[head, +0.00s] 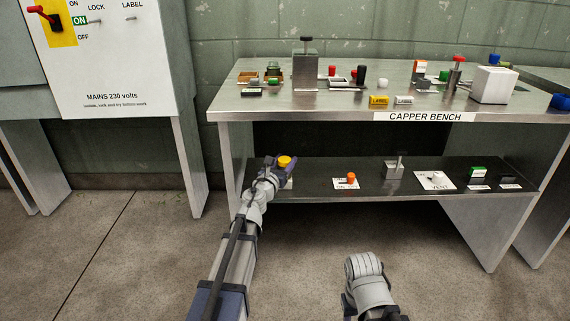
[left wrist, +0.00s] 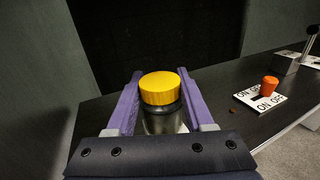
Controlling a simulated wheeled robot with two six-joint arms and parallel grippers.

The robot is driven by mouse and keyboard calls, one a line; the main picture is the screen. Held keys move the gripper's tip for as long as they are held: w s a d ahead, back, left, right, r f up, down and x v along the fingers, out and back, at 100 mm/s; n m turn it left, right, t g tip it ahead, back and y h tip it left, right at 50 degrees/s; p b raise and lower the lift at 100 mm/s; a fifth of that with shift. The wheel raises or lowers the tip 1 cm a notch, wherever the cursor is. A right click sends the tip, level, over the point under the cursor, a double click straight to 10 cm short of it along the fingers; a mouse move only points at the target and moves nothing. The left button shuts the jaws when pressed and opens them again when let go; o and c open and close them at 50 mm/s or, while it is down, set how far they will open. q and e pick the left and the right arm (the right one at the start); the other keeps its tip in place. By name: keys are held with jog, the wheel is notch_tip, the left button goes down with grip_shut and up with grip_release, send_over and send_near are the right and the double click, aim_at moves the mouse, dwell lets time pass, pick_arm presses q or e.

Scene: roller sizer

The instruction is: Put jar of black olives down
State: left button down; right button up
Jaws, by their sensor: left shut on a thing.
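The jar of black olives, a dark jar with a yellow lid (head: 285,161), is at the left end of the lower shelf (head: 320,168) of the bench. In the left wrist view the jar (left wrist: 161,100) stands upright between the purple fingers. My left gripper (head: 279,166) is shut on it. The jar's bottom is hidden by the gripper, so I cannot tell whether it touches the shelf. My right arm shows at the bottom of the head view, but its fingers cannot be made out.
An ON/OFF plate with an orange knob (left wrist: 269,86) lies right of the jar on the shelf. A grey lever block (head: 395,171) and a VENT plate (head: 434,181) are further right. The bench top (head: 245,102) overhangs the shelf. A mains cabinet (head: 115,75) stands left.

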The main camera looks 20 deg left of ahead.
pick_arm(q)
jog(key=shift+f, duration=0.2)
jog(key=shift+c, duration=1.4)
grip_release()
jog(key=shift+r, duration=0.2)
jog(key=shift+s, duration=0.25)
jog(key=s+a, duration=0.1)
jog(key=s, duration=1)
jog(key=shift+s+a, duration=0.2)
jog(key=shift+s, duration=0.05)
